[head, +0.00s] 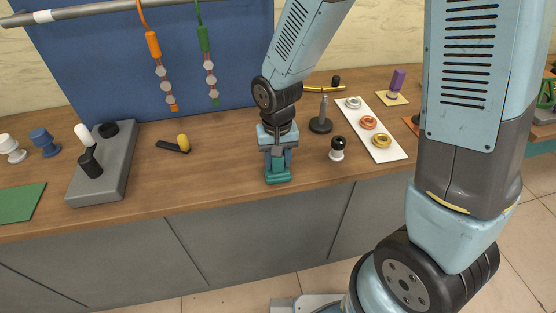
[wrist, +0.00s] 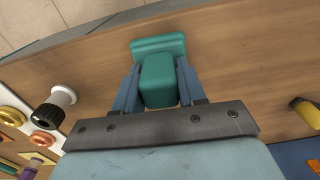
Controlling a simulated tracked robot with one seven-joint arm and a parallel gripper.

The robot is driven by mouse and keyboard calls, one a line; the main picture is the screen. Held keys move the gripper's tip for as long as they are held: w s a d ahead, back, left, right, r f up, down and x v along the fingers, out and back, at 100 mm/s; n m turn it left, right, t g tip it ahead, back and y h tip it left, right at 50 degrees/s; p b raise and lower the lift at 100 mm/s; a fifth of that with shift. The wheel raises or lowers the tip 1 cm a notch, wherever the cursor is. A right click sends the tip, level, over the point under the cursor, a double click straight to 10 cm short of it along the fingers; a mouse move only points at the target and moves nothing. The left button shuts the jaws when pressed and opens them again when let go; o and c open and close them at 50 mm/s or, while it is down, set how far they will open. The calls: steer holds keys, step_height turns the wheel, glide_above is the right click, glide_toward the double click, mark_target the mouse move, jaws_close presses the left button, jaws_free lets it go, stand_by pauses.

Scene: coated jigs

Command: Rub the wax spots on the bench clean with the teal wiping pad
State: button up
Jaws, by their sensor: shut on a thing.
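The teal wiping pad (head: 279,176) is at the front edge of the wooden bench (head: 230,180) in the head view. In the wrist view the pad (wrist: 158,48) shows a wide flat base and a block-shaped grip. My gripper (head: 278,160) is shut on the pad's grip, with one finger on each side in the wrist view (wrist: 158,82). The pad is at or just above the bench top; I cannot tell if it touches. I make out no wax spots in either view; any under the pad or gripper are hidden.
Right of my gripper stand a black-and-white knob (head: 337,148), a dark post on a round base (head: 320,124) and a white board (head: 390,152) with rings. To the left are a black tool with a yellow end (head: 182,143) and a grey block (head: 118,180). Bare wood lies between.

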steer(key=shift+w+a+f, duration=0.1)
steer(key=shift+w, duration=0.35)
jaws_close()
steer(key=shift+s, duration=0.15)
steer(key=shift+s+d, duration=0.25)
steer(key=shift+s, duration=0.45)
steer(key=shift+w, duration=0.15)
steer(key=shift+w+a, duration=0.3)
steer(key=shift+w, duration=0.45)
steer(key=shift+s, duration=0.15)
steer(key=shift+s+d+r, duration=0.2)
steer(key=shift+s+d, duration=0.05)
steer(key=shift+s, duration=0.45)
